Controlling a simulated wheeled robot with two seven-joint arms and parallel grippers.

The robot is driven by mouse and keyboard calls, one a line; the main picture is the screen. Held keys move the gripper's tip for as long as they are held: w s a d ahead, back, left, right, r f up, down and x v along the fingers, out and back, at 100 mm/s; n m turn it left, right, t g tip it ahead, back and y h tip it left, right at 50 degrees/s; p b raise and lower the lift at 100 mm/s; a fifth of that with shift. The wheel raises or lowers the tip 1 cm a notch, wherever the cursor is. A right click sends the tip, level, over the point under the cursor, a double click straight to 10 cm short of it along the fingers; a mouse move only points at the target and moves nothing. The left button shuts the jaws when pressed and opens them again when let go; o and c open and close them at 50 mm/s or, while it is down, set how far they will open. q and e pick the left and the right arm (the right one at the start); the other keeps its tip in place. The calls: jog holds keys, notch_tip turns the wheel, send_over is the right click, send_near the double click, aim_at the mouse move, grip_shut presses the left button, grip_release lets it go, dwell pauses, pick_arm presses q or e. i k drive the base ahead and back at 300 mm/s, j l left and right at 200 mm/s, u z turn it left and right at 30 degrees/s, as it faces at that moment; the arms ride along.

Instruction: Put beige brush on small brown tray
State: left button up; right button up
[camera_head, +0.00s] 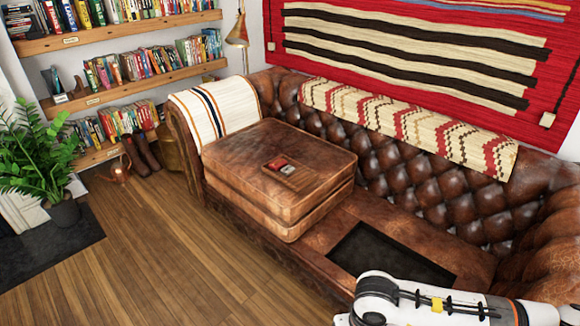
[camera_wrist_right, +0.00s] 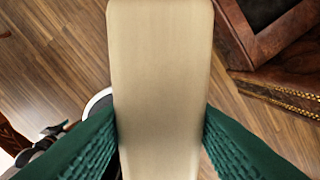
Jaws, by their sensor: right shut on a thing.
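The beige brush (camera_wrist_right: 160,60) fills the middle of the right wrist view as a long, smooth, pale block with rounded corners. My right gripper (camera_wrist_right: 160,125) is shut on it, one green finger pressed on each side. In the head view, only part of my right arm shows at the bottom right; the brush and gripper are out of that view. A small brown item, perhaps the small brown tray (camera_head: 270,168), lies on the stacked leather cushions (camera_head: 245,165) with small red and grey things on it. My left gripper is not in view.
A dark rectangular panel or tray (camera_head: 390,255) lies on the sofa seat. The leather sofa (camera_head: 400,185) has a tufted back with a woven throw (camera_head: 410,125). A potted plant (camera_head: 65,212) and bookshelves stand at the left. The wooden floor (camera_head: 160,255) before the sofa is clear.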

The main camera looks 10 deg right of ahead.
aim_at(299, 179)
jog(key=i+j+z, duration=0.25)
jog(key=i+j, duration=0.35)
jog(key=i, duration=0.2)
jog(key=i+j+z, duration=0.2)
jog(key=i+j, duration=0.55)
jog(key=i+j+z, duration=0.25)
jog(key=i+j, duration=0.5)
jog(key=j, duration=0.1)
